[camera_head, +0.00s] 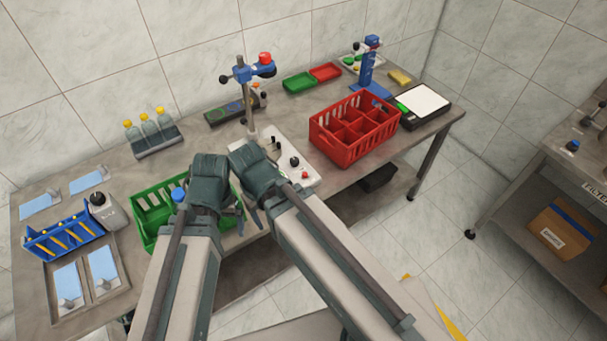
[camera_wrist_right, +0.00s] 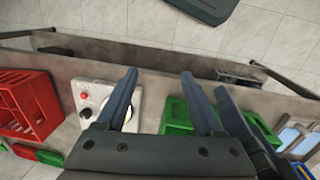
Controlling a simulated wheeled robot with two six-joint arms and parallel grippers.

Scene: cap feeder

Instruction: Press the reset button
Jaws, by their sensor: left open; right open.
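The white control panel (camera_head: 308,183) lies on the table near its front edge, partly hidden by my right arm. A small red button (camera_head: 305,175) sits on it, beside a black knob (camera_head: 294,161). In the right wrist view, the panel's red button (camera_wrist_right: 84,96) is left of my fingers. My right gripper (camera_wrist_right: 158,75) is open and empty; one finger overlaps the panel's edge in that view. My left gripper (camera_head: 211,212) is open in front of the green crate (camera_head: 152,207). Neither gripper visibly touches the button.
A red divided crate (camera_head: 345,150) stands right of the panel. A stand with a blue clamp (camera_head: 246,74) rises behind it. My two grippers are close together.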

